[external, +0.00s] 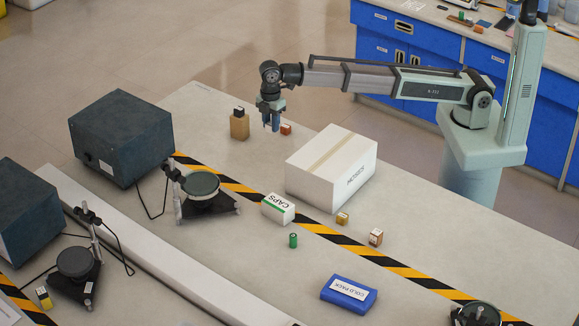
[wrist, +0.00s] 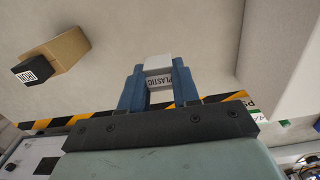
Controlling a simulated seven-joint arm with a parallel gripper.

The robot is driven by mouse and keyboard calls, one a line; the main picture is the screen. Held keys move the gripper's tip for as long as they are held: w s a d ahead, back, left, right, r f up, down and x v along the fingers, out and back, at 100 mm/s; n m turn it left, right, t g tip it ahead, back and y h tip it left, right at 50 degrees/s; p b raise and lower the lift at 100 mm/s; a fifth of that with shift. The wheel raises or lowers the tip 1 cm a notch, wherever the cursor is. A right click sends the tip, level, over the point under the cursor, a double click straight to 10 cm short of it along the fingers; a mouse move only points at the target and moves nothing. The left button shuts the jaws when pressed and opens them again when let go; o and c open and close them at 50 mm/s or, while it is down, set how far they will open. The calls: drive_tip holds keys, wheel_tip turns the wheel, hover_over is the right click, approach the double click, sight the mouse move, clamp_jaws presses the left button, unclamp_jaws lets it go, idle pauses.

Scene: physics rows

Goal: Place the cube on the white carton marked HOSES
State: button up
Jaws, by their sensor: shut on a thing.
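In the wrist view, a pale grey-white cube marked PLASTIC (wrist: 158,64) sits between the two blue fingers of my gripper (wrist: 160,92). My gripper is shut on it. In the external view my gripper (external: 271,126) points down near the far end of the table, left of the large white carton (external: 325,167); the held cube is hard to make out there. The carton is closed, with a tan strip along its flat, bare top. The carton's side also shows at the right of the wrist view (wrist: 283,60).
A CAPS box (external: 278,209) and several small blocks lie in front of the carton.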

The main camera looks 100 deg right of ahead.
drive_tip(key=s+a+r+n, duration=0.1)
drive_tip(key=s+a+r, duration=0.2)
drive_tip(key=a, duration=0.4)
drive_tip(key=s+a+r+n, duration=0.1)
drive_tip(key=s+a+r, duration=0.25)
drive_tip(key=a, duration=0.45)
drive_tip(key=m, duration=0.2)
approach(333, 151)
drive_tip(key=shift+f, duration=3.15)
drive_tip(key=shift+f, duration=0.1)
drive_tip(key=o, duration=1)
drive_tip(key=shift+r, duration=3.9)
